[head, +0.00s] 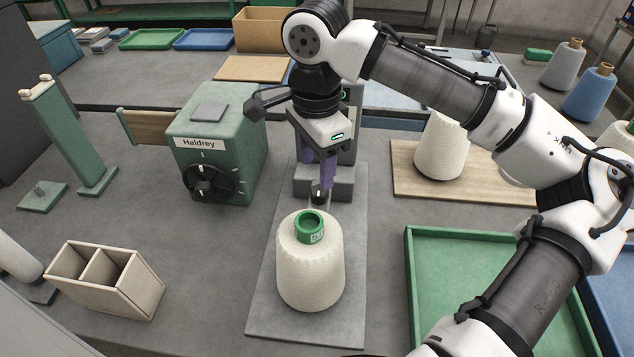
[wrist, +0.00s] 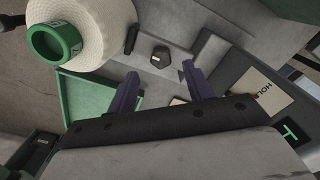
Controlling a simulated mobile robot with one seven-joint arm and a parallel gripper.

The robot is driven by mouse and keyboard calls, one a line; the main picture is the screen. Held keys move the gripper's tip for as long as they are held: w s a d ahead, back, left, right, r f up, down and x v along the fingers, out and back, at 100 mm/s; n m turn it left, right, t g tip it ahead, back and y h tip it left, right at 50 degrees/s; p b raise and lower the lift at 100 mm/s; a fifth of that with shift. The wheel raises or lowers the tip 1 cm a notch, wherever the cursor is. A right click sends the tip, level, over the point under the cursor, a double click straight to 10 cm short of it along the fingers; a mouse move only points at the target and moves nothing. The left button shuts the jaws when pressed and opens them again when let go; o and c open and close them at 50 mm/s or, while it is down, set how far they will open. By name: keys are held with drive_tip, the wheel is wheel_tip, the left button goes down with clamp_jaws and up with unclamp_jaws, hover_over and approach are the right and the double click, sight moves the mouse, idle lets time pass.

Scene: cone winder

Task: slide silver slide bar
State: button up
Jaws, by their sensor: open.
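My gripper (head: 317,172) points down in front of the grey winder unit, just behind the white yarn cone. In the wrist view its two purple fingers (wrist: 161,76) are apart with nothing between them. A dark knob (wrist: 159,56) on a grey metal surface lies just beyond the fingertips, apart from them as far as I can tell. In the head view a dark knob (head: 320,193) shows below the fingers. I cannot clearly pick out the silver slide bar; my gripper and arm hide part of the unit.
The white yarn cone (head: 311,270) with a green top stands close in front of my gripper. The green Haldrey box (head: 250,160) with a dial is to the left. A green tray (head: 415,262) lies at right. Another cone (head: 440,150) stands on a wooden board behind it.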

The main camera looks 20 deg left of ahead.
sight(317, 191)
wheel_tip(317, 191, down, 6)
drive_tip(key=shift+c, duration=0.2)
